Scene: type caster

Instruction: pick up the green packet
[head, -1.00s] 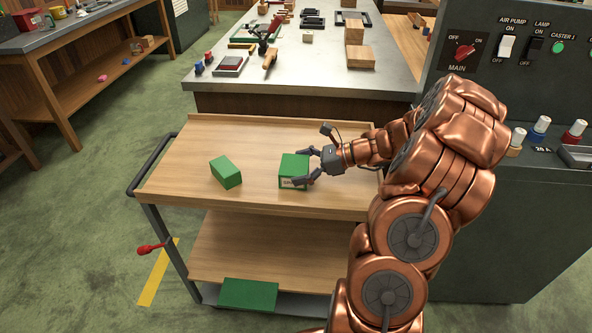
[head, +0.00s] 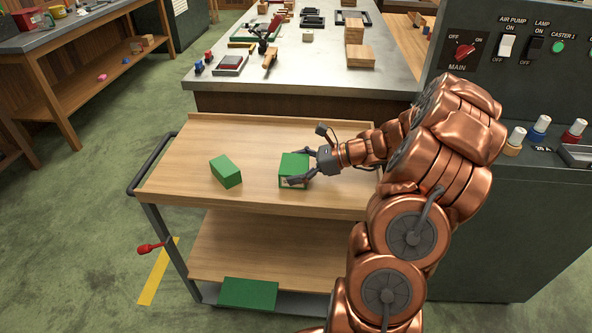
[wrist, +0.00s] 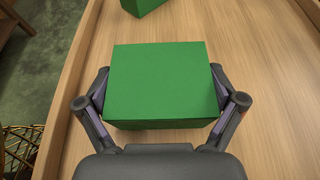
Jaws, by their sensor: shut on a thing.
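A green packet (head: 294,166) with a pale label on its front stands on the top shelf of the wooden cart (head: 200,136). My gripper (head: 303,168) is shut on it from the right. In the wrist view the green packet (wrist: 161,82) fills the space between the two fingers, one pressed to each side. I cannot tell any gap between the packet and the shelf. A second green packet (head: 226,172) lies to the left on the same shelf, apart from my gripper; its edge shows at the top of the wrist view (wrist: 142,5).
A workbench (head: 310,75) with tools and wooden blocks stands behind the cart. A dark control cabinet (head: 480,220) is at the right. The shelf's left front is clear.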

